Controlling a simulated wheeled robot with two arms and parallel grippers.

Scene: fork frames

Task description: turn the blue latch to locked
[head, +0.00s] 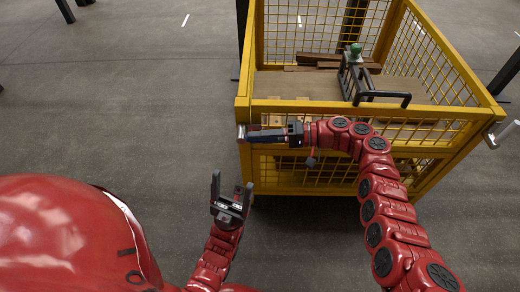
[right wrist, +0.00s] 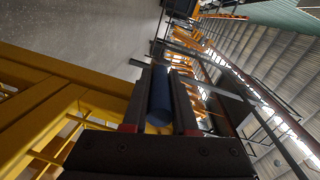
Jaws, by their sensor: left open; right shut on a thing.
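The blue latch (right wrist: 160,98) shows in the right wrist view as a blue cylinder lying lengthwise between my fingers. My right gripper (head: 262,135) is shut on it at the front left corner of the yellow cage (head: 245,165). In the head view the fingers hide most of the latch, and a small pale metal piece shows at their tips by the corner post. I cannot tell the latch's turned position. My left gripper (head: 231,190) is open and empty, in front of and below that corner, apart from the cage.
Inside the cage lie brown planks (head: 318,60) and a dark tool with a green knob (head: 356,50) and black handle. A metal fitting (head: 494,140) sits by the cage's right front corner.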

